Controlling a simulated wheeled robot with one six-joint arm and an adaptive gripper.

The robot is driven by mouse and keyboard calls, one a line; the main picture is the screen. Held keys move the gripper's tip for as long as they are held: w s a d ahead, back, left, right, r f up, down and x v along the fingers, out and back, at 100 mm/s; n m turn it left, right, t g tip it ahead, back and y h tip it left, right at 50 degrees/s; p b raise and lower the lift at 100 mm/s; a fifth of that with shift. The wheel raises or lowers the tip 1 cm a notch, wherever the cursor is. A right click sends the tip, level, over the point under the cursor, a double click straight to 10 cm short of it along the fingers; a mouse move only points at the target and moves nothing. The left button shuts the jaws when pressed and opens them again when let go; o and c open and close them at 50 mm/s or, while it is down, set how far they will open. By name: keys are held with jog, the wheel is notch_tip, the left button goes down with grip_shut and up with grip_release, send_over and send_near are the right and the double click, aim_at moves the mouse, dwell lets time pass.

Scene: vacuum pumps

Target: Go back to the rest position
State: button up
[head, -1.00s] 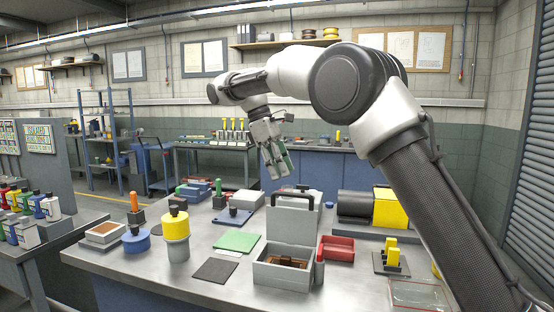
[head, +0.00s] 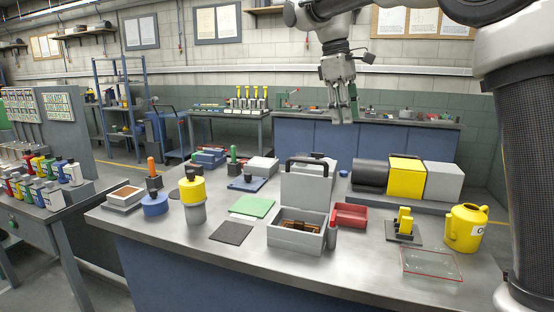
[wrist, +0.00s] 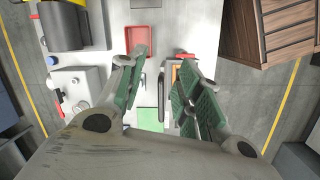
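My gripper (head: 344,112) hangs from my raised arm in the upper middle of the head view, fingers pointing down, above the back of the workbench (head: 150,235). In the wrist view, my gripper (wrist: 160,72) shows two green-padded fingers apart with nothing held between them. The bench top, the red tray (wrist: 140,42) and part of a green mat (wrist: 151,118) show below and beyond the fingers. In the head view nothing touches the gripper.
A grey case (head: 296,237) with raised lid stands mid-bench beside a red tray (head: 350,216). A motor pump with a yellow block (head: 405,176) and a yellow can (head: 465,228) are at right. A yellow-topped cylinder (head: 193,192) is at left. A wooden crate (wrist: 268,30) stands on the floor.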

jog(key=s+d+f+m+t+y, duration=0.1)
jog(key=s+d+f+m, duration=0.15)
jog(key=s+d, duration=0.5)
jog(key=s+d+f+m+t+y, duration=0.1)
jog(key=s+d+m, duration=0.2)
jog(key=s+d, duration=0.45)
jog(key=s+d+f+m+t, duration=0.1)
jog(key=s+f+m, duration=0.1)
jog(key=s+f, duration=0.3)
jog(key=s+d+f+m+t, duration=0.1)
jog(key=s+d+f+m, duration=0.1)
jog(key=s+f, duration=0.3)
jog(key=s+m, duration=0.1)
jog(key=s, duration=0.2)
jog(key=shift+d+f+t, duration=0.2)
jog(key=shift+d+t, duration=0.1)
jog(key=shift+t, duration=0.1)
